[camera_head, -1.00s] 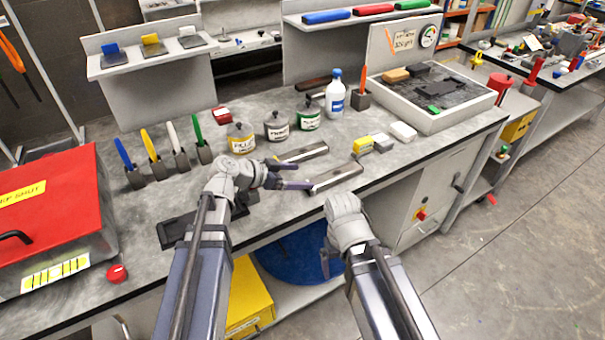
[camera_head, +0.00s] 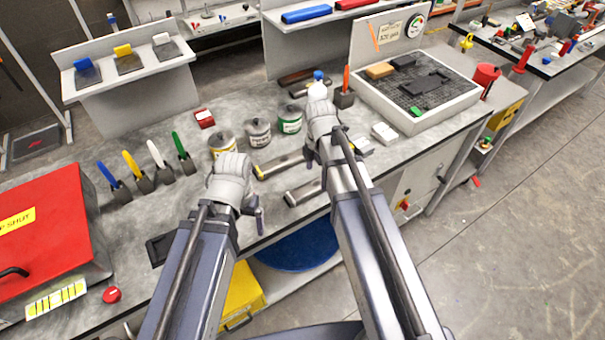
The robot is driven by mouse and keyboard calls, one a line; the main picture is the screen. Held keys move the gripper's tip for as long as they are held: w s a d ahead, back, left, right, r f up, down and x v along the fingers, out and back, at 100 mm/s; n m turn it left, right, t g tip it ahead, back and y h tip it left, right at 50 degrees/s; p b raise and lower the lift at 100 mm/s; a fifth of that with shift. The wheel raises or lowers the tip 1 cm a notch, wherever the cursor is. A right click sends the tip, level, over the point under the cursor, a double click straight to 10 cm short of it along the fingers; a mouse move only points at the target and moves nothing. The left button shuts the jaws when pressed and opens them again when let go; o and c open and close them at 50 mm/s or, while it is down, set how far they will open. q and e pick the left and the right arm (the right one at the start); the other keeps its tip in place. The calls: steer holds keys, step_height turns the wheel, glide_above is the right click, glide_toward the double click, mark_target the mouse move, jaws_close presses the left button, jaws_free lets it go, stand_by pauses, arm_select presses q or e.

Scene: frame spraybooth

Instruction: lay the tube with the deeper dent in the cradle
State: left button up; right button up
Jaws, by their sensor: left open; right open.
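Two grey metal tubes lie side by side on the bench between my grippers: the far tube (camera_head: 281,164), with yellow near its left end, and the near tube (camera_head: 303,193), partly behind my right arm. I cannot make out which dent is deeper. My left gripper (camera_head: 257,217) is open and empty, left of the near tube; one finger shows beside its wrist. My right gripper (camera_head: 320,100) is above the bench beyond the tubes, its fingers mostly hidden by its wrist. A dark flat piece (camera_head: 158,249), partly behind my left arm, may be the cradle; I cannot tell.
Several labelled tins (camera_head: 257,132) stand behind the tubes, with a white bottle (camera_head: 317,88) behind my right gripper. Coloured-handled tools (camera_head: 140,172) stand in blocks at left, near a red box (camera_head: 50,220). A raised tray (camera_head: 417,88) fills the bench's right end.

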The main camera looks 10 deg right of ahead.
mark_target(314, 185)
steer(key=shift+w+d+r+n, duration=0.1)
steer(key=shift+w+r+n, duration=0.15)
steer(key=shift+w+n, duration=0.25)
arm_select(q)
steer(key=shift+s+a+f+n+b, duration=0.1)
steer(key=shift+a+f+n+b, duration=0.1)
steer(key=shift+f+b, duration=0.4)
steer(key=shift+s+a+f+n+b, duration=0.1)
steer(key=shift+a+f+b, duration=0.1)
steer(key=shift+f+b, duration=0.4)
arm_select(e)
steer(key=shift+f, duration=1.3)
arm_select(q)
steer(key=shift+r, duration=0.1)
step_height(314, 185, down, 5)
steer(key=b, duration=0.5)
arm_select(e)
steer(key=f, duration=0.5)
steer(key=shift+w+a+f, duration=0.1)
steer(key=shift+a+f, duration=0.05)
steer(key=shift+a, duration=0.1)
steer(key=shift+c, duration=0.3)
jaws_close()
